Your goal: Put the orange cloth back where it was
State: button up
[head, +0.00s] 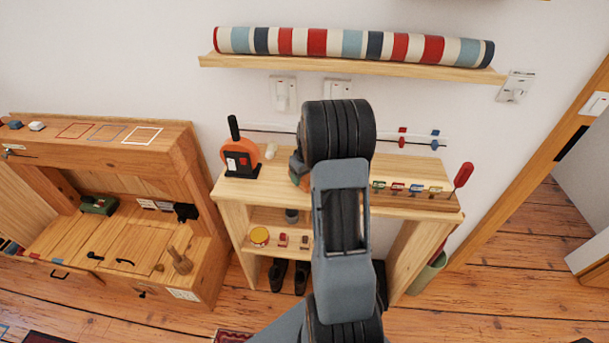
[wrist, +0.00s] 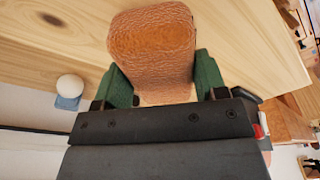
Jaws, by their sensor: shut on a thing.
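The orange cloth (wrist: 152,45) is a folded, textured, rounded block in the wrist view. My gripper (wrist: 162,78) is shut on it, with one green finger pressed to each side. Light wood shows behind and around the cloth; I cannot tell whether the cloth touches it.
An orange device with a black handle (head: 240,156) stands at the table's left end. A rack with coloured tags (head: 415,190) and a red-handled tool (head: 462,175) are at the right. A striped roll (head: 350,45) lies on the wall shelf.

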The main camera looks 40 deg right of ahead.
jog(key=shift+f, duration=0.25)
jog(key=shift+f, duration=0.2)
jog(key=o, duration=0.8)
jog(key=shift+r, duration=0.1)
jog(key=shift+o, duration=0.2)
notch_tip(320, 180, up, 11)
jog(key=s, duration=0.2)
jog(key=s+a+r, duration=0.2)
jog(key=a+r, duration=0.1)
jog(key=a, duration=0.4)
jog(key=s+a+r, duration=0.2)
jog(key=s+a, duration=0.1)
jog(key=a, duration=0.3)
jog(key=s+a+t, duration=0.2)
jog(key=s+a, duration=0.8)
jog(key=shift+s+a+f+b, duration=0.2)
jog(key=shift+s+f+b, duration=0.15)
jog(key=shift+f, duration=0.1)
